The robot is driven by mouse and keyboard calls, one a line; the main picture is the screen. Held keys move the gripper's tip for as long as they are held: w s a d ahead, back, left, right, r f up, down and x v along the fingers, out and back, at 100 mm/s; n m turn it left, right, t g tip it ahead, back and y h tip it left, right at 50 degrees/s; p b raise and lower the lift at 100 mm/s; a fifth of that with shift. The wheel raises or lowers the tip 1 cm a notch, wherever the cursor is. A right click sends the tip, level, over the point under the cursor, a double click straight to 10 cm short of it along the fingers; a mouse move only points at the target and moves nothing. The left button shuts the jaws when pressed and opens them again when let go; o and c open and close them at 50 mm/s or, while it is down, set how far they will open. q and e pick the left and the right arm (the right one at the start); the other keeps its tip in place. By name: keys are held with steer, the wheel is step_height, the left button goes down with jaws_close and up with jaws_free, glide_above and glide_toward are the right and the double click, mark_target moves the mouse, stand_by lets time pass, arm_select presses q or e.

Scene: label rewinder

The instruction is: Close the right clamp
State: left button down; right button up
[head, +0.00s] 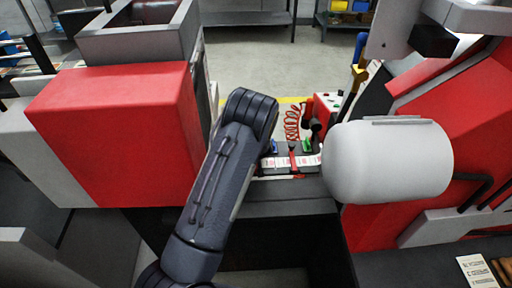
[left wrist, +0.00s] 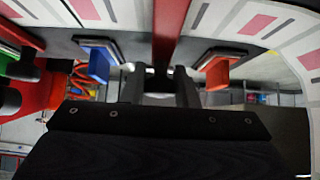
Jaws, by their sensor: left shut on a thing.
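A red bar (left wrist: 170,30) comes down at the centre of the left wrist view, between a blue tab (left wrist: 98,62) and an orange tab (left wrist: 218,70). My left gripper (left wrist: 160,85) is shut on the end of this bar; the contact is partly hidden. In the head view my left arm covers the gripper and this bar. Another red bar (head: 292,152) lies across the white label strip (head: 275,163), between the blue tab (head: 273,146) and a green tab (head: 307,145). I cannot tell from these views how far each bar is turned. My right gripper is not in view.
A large white roll (head: 388,162) stands close to the right of the strip. A red machine block (head: 118,125) is on the left. A coiled red hose (head: 291,122) and a red control box (head: 327,104) are behind the strip. Open floor (head: 250,60) lies beyond.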

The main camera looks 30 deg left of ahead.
arm_select(q)
steer(key=shift+f, duration=0.2)
stand_by(0.4)
steer(key=c, duration=1.2)
jaws_free()
steer(key=shift+w, duration=0.1)
steer(key=v, duration=0.8)
steer(key=shift+w, duration=0.1)
